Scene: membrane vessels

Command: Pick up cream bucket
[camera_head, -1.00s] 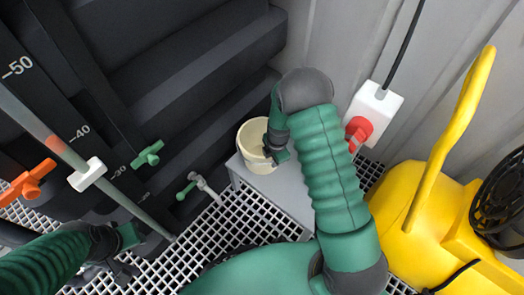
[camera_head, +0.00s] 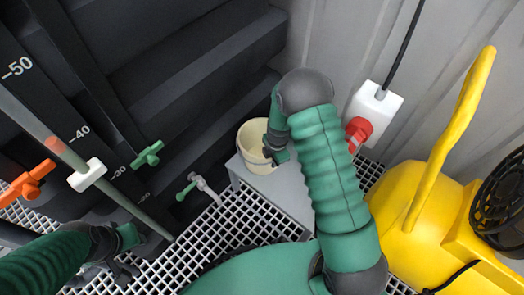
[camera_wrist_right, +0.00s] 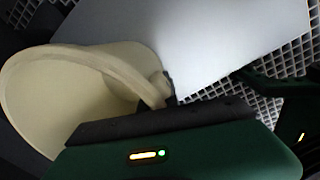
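The cream bucket (camera_head: 252,145) stands on a grey platform, close to the dark ribbed tank. In the right wrist view the bucket (camera_wrist_right: 75,85) fills the left side, with its rim and a curved cream band in front of my gripper. My right gripper (camera_head: 272,153) is at the bucket's right rim, seen from above. In the wrist view its dark edge (camera_wrist_right: 160,125) lies against or just in front of the bucket; the fingertips are hidden, so I cannot tell whether they grip it. My left gripper (camera_head: 108,273) is low at the left, away from the bucket, its dark fingers apart.
The grey platform (camera_head: 287,190) stands on white floor grating (camera_head: 220,232). The dark tank (camera_head: 170,70) with green-handled valves (camera_head: 186,189) is at left. A yellow machine (camera_head: 420,205) stands at right. A white socket box (camera_head: 376,103) with a red plug is on the wall.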

